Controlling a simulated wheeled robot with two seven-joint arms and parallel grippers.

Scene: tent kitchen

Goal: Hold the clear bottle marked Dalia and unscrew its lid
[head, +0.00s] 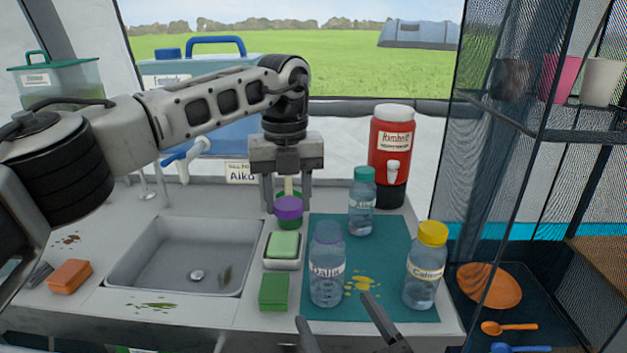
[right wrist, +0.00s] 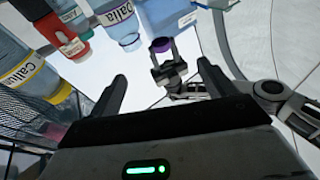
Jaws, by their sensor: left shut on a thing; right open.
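The clear bottle marked Dalia (head: 327,287) stands upright on the teal mat (head: 388,229), its neck showing no lid. It also shows in the right wrist view (right wrist: 119,24). My left gripper (head: 287,196) is shut on a purple lid (head: 288,208), held behind and left of the bottle, apart from it. The purple lid also shows in the right wrist view (right wrist: 161,45). My right gripper (head: 333,308) is open at the front of the counter, its fingertips near the Dalia bottle. Its two fingers in the right wrist view (right wrist: 162,72) have nothing between them.
A yellow-lidded bottle (head: 425,275) and a teal-lidded bottle (head: 362,205) share the mat, with yellow spots near Dalia. A red dispenser (head: 390,150) stands behind. Left are a soap dish (head: 281,264), green sponge (head: 274,292) and sink (head: 180,258). A mesh shelf (head: 515,170) borders the right.

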